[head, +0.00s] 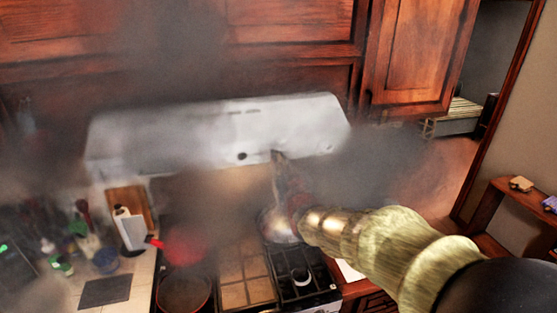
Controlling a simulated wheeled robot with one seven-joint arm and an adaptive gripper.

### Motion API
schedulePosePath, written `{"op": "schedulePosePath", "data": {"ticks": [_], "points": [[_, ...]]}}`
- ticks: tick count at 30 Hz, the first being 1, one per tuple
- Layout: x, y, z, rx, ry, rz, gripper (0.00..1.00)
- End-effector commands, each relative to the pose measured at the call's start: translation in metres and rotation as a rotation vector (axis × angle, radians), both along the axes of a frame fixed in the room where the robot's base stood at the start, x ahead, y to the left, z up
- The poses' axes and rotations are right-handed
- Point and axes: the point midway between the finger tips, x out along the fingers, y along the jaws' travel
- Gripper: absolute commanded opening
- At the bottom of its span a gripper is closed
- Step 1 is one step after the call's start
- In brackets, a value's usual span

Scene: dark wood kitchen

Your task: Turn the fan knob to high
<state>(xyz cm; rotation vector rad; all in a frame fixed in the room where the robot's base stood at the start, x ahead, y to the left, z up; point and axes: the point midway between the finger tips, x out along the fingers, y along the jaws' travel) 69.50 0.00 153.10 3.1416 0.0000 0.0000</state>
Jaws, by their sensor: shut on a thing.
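The white range hood (200,132) hangs below the dark wood cabinets in the head view. A small dark knob (242,156) shows on its lower front face. My gripper (279,157) reaches up from the lower right, its fingertips at the hood's lower front edge, just right of that knob. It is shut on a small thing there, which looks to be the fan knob. The fingertips hide that thing, so its turn position cannot be read.
Grey smoky blur covers parts of the view. Below is a stove (300,284) with a red pot (184,246) and a pan on it. A paper towel roll (130,228) and bottles stand on the left counter. An open cabinet door (418,50) hangs at upper right.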

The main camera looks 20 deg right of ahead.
Motion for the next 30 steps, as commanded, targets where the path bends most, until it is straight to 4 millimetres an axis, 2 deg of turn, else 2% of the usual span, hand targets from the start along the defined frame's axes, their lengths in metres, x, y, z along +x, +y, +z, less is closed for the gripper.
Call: {"op": "schedulePosePath", "data": {"ticks": [8,14,30], "points": [[0.0,0.0,-0.001,0.016,-0.001,0.0,0.0],[0.0,-0.0002,-0.0033,0.093,-0.003,0.0,0.0],[0.0,-0.0012,-0.0066,0.564,-0.002,0.0,0.0]]}}
